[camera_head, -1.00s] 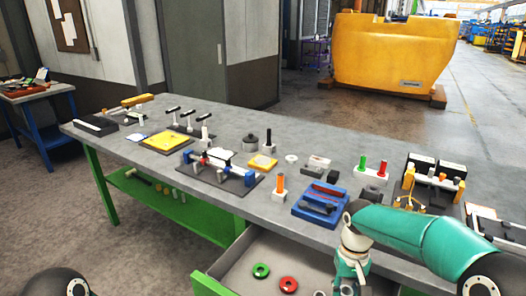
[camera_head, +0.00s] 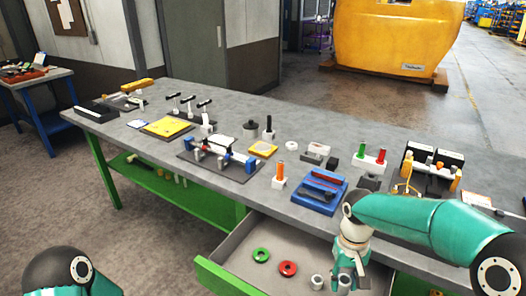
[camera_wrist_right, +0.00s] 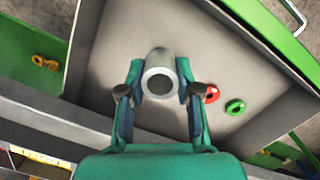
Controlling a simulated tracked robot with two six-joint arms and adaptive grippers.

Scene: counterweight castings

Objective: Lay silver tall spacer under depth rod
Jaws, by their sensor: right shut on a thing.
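A silver tall spacer (camera_wrist_right: 160,84), a hollow cylinder, is between the two fingers of my right gripper (camera_wrist_right: 158,97) in the right wrist view, with its round open end facing the camera. In the head view the right gripper (camera_head: 352,280) points down into the open drawer, shut on this spacer (camera_head: 344,283). I cannot make out which part on the bench is the depth rod. My left gripper is out of view; only part of my left arm shows at the lower left.
The drawer (camera_head: 222,277) also holds a green ring (camera_head: 261,255) and a red ring (camera_head: 287,269). The grey bench (camera_head: 247,196) above it carries a blue tray (camera_head: 320,180), a fixture with blue blocks (camera_head: 222,155) and several small parts. The drawer's left front is clear.

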